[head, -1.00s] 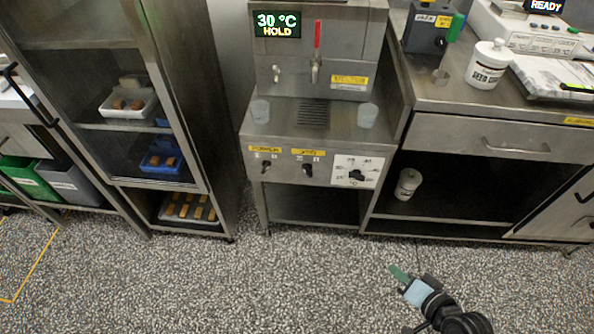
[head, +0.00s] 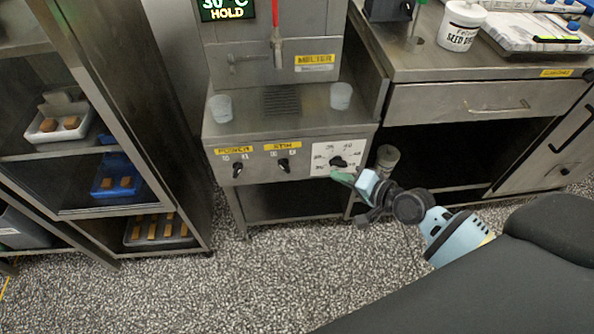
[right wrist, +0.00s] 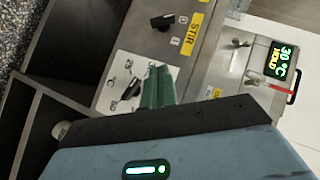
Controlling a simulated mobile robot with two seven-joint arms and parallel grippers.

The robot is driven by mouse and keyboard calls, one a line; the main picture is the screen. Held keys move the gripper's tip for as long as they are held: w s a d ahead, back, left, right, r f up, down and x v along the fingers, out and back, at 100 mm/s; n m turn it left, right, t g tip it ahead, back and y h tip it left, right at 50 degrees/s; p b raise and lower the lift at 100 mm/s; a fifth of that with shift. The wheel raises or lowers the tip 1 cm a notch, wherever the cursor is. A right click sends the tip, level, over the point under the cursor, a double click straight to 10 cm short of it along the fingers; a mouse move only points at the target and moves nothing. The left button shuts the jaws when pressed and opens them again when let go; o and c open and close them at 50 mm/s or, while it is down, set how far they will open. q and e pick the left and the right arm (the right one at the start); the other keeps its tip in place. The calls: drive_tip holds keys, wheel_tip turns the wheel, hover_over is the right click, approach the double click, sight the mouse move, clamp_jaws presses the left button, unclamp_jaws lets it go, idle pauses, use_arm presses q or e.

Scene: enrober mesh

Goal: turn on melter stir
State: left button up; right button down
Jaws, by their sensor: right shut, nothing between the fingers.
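The melter (head: 290,115) stands ahead, with a display reading 30 °C HOLD. The stir knob (head: 283,165) sits in the middle of its front panel under a yellow STIR label; it also shows in the right wrist view (right wrist: 163,21). The power knob (head: 238,170) is to its left and the dial knob (head: 338,162) on a white scale to its right. My right gripper (head: 336,175) is shut and empty, its green fingers just in front of the dial's lower edge. In the right wrist view the shut fingers (right wrist: 157,84) lie beside the dial. My left gripper is not in view.
Clear cups (head: 221,107) and (head: 341,96) stand on the melter's ledge. A rack (head: 170,110) with trays is at the left. A counter (head: 430,60) with a white jar (head: 461,26) is at the right. The floor in front is free.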

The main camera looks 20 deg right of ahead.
drive_tip(key=b, duration=0.2)
approach(288, 168)
drive_tip(key=w+d, duration=0.1)
drive_tip(key=w, duration=0.3)
drive_tip(key=shift+w+a+f, duration=0.3)
drive_tip(key=shift+a+f, duration=0.3)
drive_tip(key=shift+a, duration=0.15)
drive_tip(key=shift+w+a+f, duration=0.3)
drive_tip(key=shift+a+f, duration=0.25)
drive_tip(key=shift+a, duration=0.2)
